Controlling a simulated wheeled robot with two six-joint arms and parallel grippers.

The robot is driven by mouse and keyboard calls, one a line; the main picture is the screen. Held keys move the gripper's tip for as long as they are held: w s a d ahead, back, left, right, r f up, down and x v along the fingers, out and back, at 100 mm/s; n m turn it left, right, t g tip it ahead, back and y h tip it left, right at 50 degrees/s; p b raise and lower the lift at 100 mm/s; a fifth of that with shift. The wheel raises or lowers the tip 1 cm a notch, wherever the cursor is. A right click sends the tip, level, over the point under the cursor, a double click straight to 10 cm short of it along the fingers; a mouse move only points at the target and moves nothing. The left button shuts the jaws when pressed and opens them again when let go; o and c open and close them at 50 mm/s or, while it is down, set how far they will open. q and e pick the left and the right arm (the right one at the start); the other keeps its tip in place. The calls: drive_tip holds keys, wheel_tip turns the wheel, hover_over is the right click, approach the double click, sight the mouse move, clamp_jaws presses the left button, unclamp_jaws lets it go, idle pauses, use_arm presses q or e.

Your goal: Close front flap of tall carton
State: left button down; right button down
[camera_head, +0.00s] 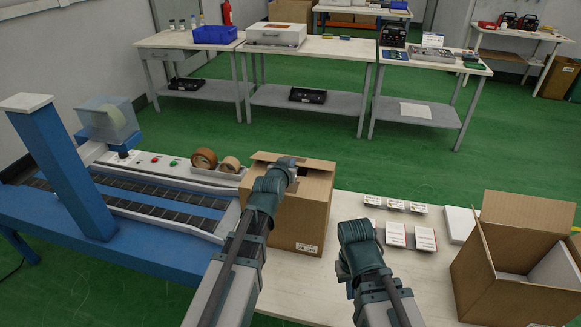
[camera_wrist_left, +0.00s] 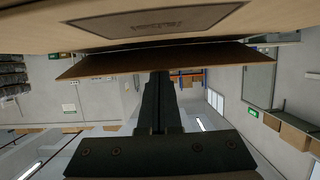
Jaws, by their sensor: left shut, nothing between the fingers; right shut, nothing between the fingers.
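A brown cardboard carton (camera_head: 302,222) stands on the table left of centre, with a label low on its front. A top flap (camera_head: 318,164) shows behind my left gripper (camera_head: 287,166), which is over the carton's top and hides part of it. In the left wrist view a thin flap (camera_wrist_left: 215,59) juts out beside a carton face (camera_wrist_left: 35,32) with a printed panel. The shut fingers of my left gripper (camera_wrist_left: 160,88) reach the flap's edge; contact is unclear. My right gripper (camera_head: 353,233) is shut and empty above the table, right of the carton.
An open carton (camera_head: 475,265) with a white piece inside stands at the right. Small white boxes (camera_head: 397,234) lie between the cartons. The table's front middle is bare.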

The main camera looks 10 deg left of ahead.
use_arm(q)
drive_tip(key=shift+s+f+b, duration=0.25)
drive_tip(key=shift+f+b, duration=0.4)
drive_tip(key=shift+f, duration=0.05)
drive_tip(key=shift+s+f+b, duration=0.25)
drive_tip(key=shift+f+b, duration=0.35)
drive_tip(key=shift+f, duration=0.1)
drive_tip(key=shift+r, duration=0.1)
drive_tip(key=shift+r+p, duration=0.7)
drive_tip(key=shift+p, duration=0.1)
